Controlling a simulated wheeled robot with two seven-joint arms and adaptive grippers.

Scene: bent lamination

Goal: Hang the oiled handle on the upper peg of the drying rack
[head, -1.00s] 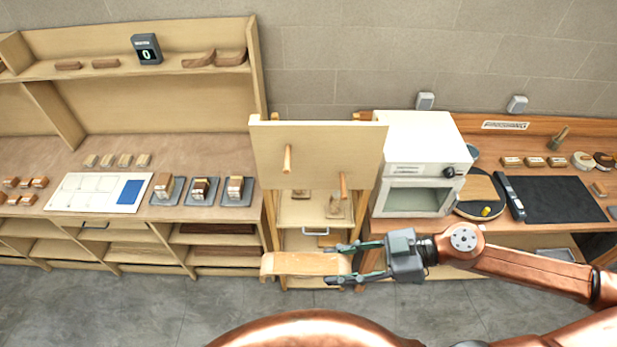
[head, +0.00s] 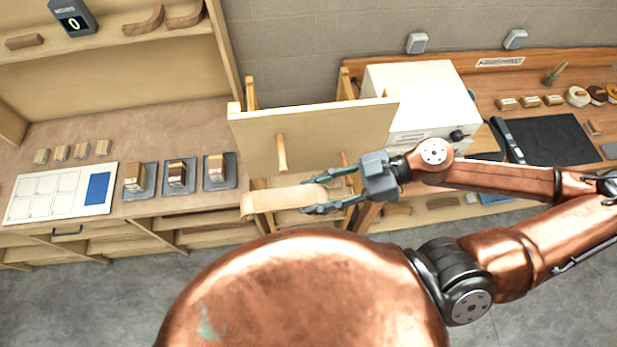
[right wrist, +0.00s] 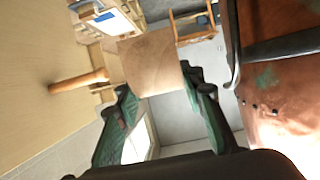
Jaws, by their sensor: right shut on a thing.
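The drying rack is a pale wooden board (head: 345,130) with two round pegs. The upper peg (head: 281,153) sticks out left of the board's middle; one peg (right wrist: 80,81) also shows at the left in the right wrist view. The lower peg (head: 345,162) is mostly hidden behind my right gripper. My right gripper (head: 328,192) is shut on the light wooden handle (head: 275,202). The handle lies across below the upper peg, apart from it in the head view. In the right wrist view the handle (right wrist: 152,62) sits between the green fingers (right wrist: 160,100). My left gripper is out of view.
A white oven (head: 420,90) stands right of the rack. The left bench holds several sample blocks on dark pads (head: 178,178) and a white sheet (head: 60,194). A shelf with a counter display (head: 73,18) is above it. Grey floor is open in front.

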